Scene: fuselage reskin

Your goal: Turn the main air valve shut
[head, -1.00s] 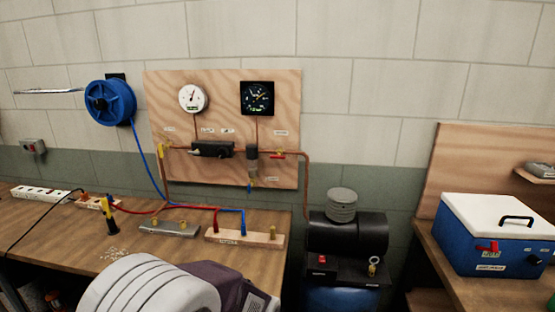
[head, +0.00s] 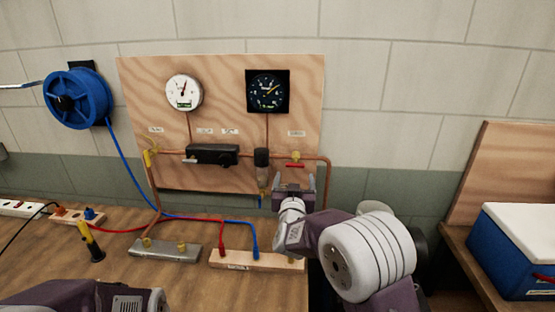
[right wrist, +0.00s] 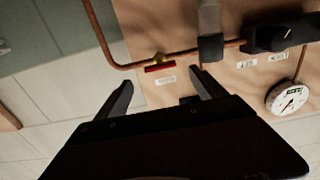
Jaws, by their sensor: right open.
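A valve with a red lever and brass body (head: 296,163) sits on the copper pipe at the right side of the plywood panel (head: 222,72). Its lever lies along the pipe, roughly level. It also shows in the right wrist view as a red lever (right wrist: 160,68) under a brass stem. My right gripper (head: 294,187) is open and empty just below the valve, pointing at the panel. In the right wrist view the fingers (right wrist: 161,80) stand apart, with the lever between and beyond their tips. My left arm shows at the bottom left; its gripper is out of view.
Two gauges (head: 184,92) (head: 268,91), a black block (head: 212,154) and a filter bowl (head: 262,172) are on the panel. A yellow-handled valve (head: 149,157) is at left. The bench (head: 140,275) holds hoses and blocks. A blue cooler (head: 515,255) stands right.

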